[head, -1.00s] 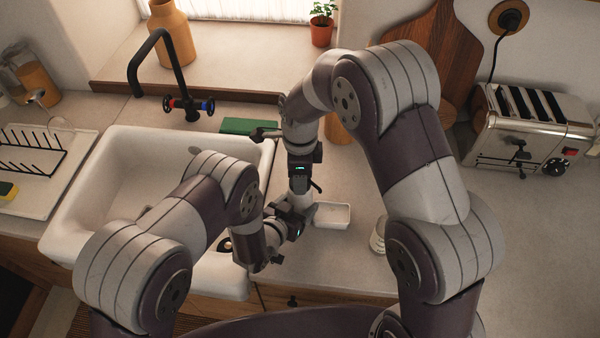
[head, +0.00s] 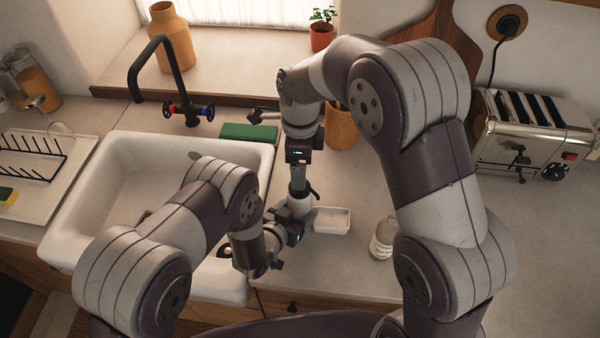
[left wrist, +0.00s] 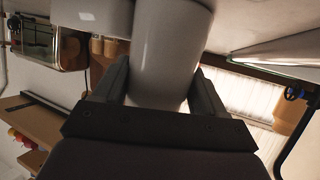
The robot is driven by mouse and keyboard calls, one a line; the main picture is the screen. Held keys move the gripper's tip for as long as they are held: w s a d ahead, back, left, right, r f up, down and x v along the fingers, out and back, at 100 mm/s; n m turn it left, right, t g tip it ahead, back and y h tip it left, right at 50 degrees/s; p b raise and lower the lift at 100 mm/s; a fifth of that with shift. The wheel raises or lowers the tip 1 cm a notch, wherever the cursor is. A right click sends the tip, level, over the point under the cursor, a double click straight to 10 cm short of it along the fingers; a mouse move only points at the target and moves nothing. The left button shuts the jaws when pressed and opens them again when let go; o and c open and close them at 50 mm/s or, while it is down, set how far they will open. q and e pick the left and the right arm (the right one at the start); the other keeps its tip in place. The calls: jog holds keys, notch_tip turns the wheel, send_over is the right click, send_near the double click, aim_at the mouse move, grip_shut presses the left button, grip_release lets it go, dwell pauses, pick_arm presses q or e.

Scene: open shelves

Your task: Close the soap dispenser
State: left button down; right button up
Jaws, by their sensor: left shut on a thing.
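The soap dispenser appears to be the pale cylindrical bottle (left wrist: 165,60) between the fingers of my left gripper (left wrist: 160,95) in the left wrist view. In the head view the left gripper (head: 297,214) is shut on this bottle (head: 299,203) beside the sink's right edge. A dark hooked piece (head: 314,192) shows at its upper right. My right gripper (head: 298,178) points down from above, right over the bottle's top. I cannot tell whether its fingers are open or shut, or whether they touch the top or hold a part.
A small white dish (head: 331,222) lies just right of the bottle. A jar with a pale label (head: 381,247) stands farther right. A white sink (head: 115,170), black tap (head: 172,75), green block (head: 249,132), wooden pot (head: 340,128) and toaster (head: 530,130) surround the counter.

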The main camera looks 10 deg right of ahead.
jog(key=shift+r, duration=0.7)
pick_arm(q)
grip_release()
jog(key=shift+s, duration=0.1)
jog(key=b+v, duration=0.2)
jog(key=v, duration=1)
jog(key=shift+a+r, duration=0.2)
pick_arm(e)
notch_tip(320, 180, down, 2)
jog(key=shift+f, duration=0.1)
pick_arm(q)
jog(key=shift+s, duration=0.1)
